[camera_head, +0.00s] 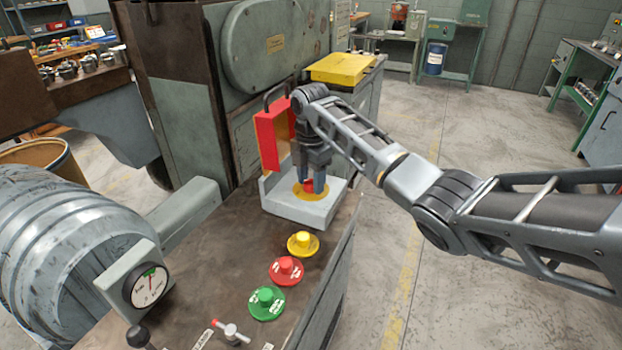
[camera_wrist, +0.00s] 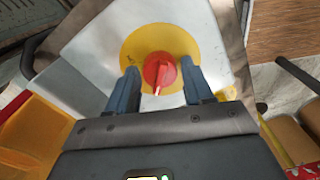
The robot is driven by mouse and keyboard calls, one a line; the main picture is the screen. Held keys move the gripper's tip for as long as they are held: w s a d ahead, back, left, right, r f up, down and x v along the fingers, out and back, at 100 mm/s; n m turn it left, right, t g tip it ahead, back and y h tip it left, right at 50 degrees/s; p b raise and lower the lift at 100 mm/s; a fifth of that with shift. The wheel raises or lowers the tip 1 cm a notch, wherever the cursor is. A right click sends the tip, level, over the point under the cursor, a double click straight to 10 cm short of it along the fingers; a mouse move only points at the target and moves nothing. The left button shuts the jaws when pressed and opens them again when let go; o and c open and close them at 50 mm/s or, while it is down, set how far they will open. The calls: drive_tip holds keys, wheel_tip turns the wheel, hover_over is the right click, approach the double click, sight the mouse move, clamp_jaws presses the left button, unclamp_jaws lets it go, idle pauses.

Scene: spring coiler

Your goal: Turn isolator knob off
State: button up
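The isolator knob (camera_wrist: 160,72) is red with a pale pointer mark and sits on a yellow round plate (camera_wrist: 133,47). The plate is on a light grey box (camera_head: 300,210) on the machine top. In the wrist view the pointer mark points down the picture, towards my gripper's palm. My gripper (camera_wrist: 160,83) is open, with one blue-grey finger on each side of the knob. I cannot tell whether the fingers touch it. In the head view my gripper (camera_head: 308,187) points down at the box and partly hides the knob (camera_head: 309,184).
A red raised cover (camera_head: 267,140) stands beside the box, close to my gripper. Yellow (camera_head: 303,243), red (camera_head: 286,270) and green (camera_head: 265,302) buttons line the machine top nearer the camera. A gauge (camera_head: 150,287) stands at left. The floor at right is open.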

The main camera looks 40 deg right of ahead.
drive_tip(key=shift+o, duration=1.3)
drive_tip(key=shift+r, duration=0.1)
wheel_tip(320, 180, up, 7)
drive_tip(key=shift+r+b, duration=0.15)
drive_tip(key=shift+b, duration=0.15)
drive_tip(key=shift+r, duration=0.15)
drive_tip(key=shift+s, duration=0.1)
